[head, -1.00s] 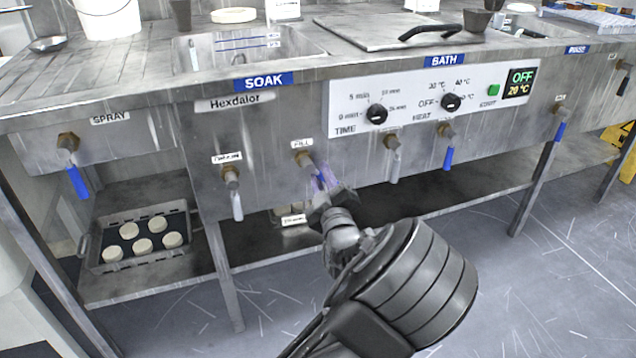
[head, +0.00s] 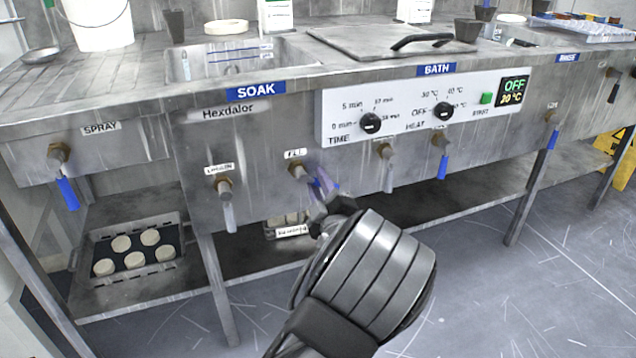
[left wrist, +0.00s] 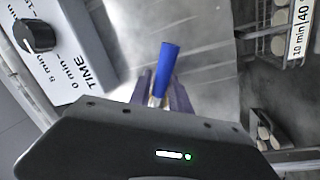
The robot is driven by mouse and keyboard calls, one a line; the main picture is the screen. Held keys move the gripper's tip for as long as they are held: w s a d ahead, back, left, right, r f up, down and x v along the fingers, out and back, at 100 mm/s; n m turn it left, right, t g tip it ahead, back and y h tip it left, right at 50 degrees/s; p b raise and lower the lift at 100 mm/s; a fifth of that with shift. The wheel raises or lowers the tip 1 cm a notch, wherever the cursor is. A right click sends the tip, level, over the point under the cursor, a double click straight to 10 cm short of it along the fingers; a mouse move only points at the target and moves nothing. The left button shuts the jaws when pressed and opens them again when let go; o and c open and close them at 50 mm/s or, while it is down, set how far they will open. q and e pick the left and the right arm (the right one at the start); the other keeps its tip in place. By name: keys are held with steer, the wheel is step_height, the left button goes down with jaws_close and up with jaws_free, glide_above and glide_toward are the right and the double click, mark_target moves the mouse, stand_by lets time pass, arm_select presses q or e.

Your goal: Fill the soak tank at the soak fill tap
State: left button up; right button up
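The soak tank (head: 240,66) is the sunken basin behind the blue SOAK label (head: 256,90). Blue lines show on its inner wall; I cannot make out any water. The fill tap (head: 298,170) is on the front panel under the FILL label, its handle slanting down to the right. My left gripper (head: 325,190) is at that handle. In the left wrist view the blue handle (left wrist: 166,65) stands between the two purple fingers, which appear closed on it. The drain tap (head: 225,190), left of it, has a grey handle hanging down. My right gripper is not in view.
A spray tap (head: 60,160) with a blue handle is on the left. The time knob (head: 370,123) and heat knob (head: 443,110) are on the white panel to the right. A tray (head: 95,245) of pale discs sits on the lower shelf. Open floor lies in front.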

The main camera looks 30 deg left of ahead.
arm_select(q)
steer(key=o, duration=0.3)
steer(key=p+v, duration=0.2)
steer(key=v, duration=0.6)
steer(key=shift+a, duration=0.15)
stand_by(0.3)
